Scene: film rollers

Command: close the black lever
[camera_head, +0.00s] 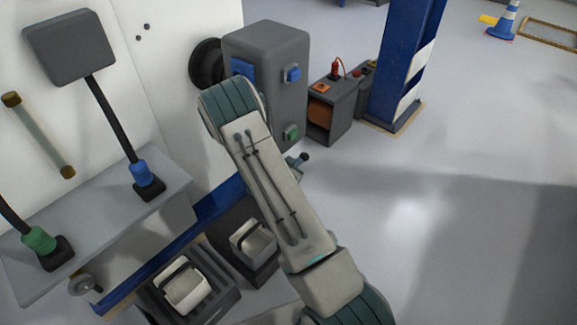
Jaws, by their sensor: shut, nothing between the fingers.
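My arm (275,190) rises from the bottom right to a bend in front of a grey cabinet (268,55). A small part with a dark knob (303,158) sticks out just right of my arm, below the cabinet. It may be the black lever, but it is too small and too covered to be sure. Two black stalks rise from a grey ledge (100,235) at left: one with a blue collar (139,172), one with a green collar (38,240). I cannot tell whether either is the lever.
The cabinet has a blue button (293,73), a green button (291,132) and a black wheel (206,63). A small grey unit (335,105) and a blue post (405,60) stand right.

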